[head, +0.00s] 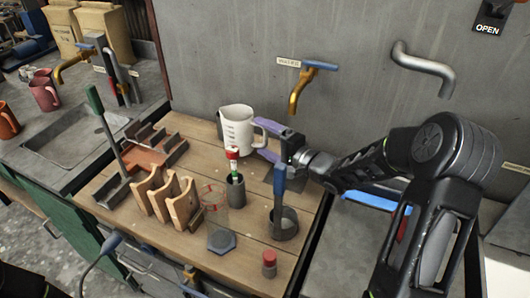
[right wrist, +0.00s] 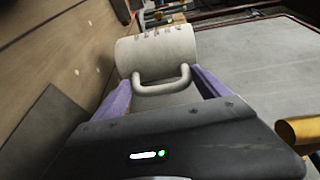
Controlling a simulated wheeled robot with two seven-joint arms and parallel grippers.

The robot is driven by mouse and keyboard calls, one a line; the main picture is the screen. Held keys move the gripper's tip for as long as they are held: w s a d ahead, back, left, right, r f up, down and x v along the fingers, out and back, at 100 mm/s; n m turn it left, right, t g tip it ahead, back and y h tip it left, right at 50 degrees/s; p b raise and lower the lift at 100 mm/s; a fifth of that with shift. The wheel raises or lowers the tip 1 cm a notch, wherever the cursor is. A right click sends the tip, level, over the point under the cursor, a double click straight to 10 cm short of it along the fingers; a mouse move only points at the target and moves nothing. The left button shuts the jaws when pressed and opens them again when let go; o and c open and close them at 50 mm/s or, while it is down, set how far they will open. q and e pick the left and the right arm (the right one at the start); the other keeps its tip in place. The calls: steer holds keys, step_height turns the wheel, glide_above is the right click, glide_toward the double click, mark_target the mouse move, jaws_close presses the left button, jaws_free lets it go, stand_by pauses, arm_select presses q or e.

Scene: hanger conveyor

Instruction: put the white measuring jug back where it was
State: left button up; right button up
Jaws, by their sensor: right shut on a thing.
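The white measuring jug (head: 236,128) is upright at the back of the wooden bench, close to the grey wall. Its handle points right, toward my right gripper (head: 262,139). The purple fingers of that gripper are shut on the jug's handle. In the right wrist view, the jug (right wrist: 158,48) lies ahead of the fingers, with its handle (right wrist: 162,88) between them. I cannot tell whether the jug's base touches the bench. My left gripper is not in view.
A brass tap (head: 298,88) sticks out of the wall right of the jug. In front stand a dark cup (head: 236,192) with a red-capped tube, a clear beaker (head: 214,196), a wooden rack (head: 172,203) and a blue-handled tool (head: 279,185). A brown tray (head: 148,158) lies left.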

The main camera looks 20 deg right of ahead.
step_height(320, 180, down, 5)
steer(key=b, duration=0.4)
steer(key=shift+b, duration=0.4)
steer(key=shift+r, duration=0.15)
steer(key=o, duration=1.9)
steer(key=shift+o, duration=0.2)
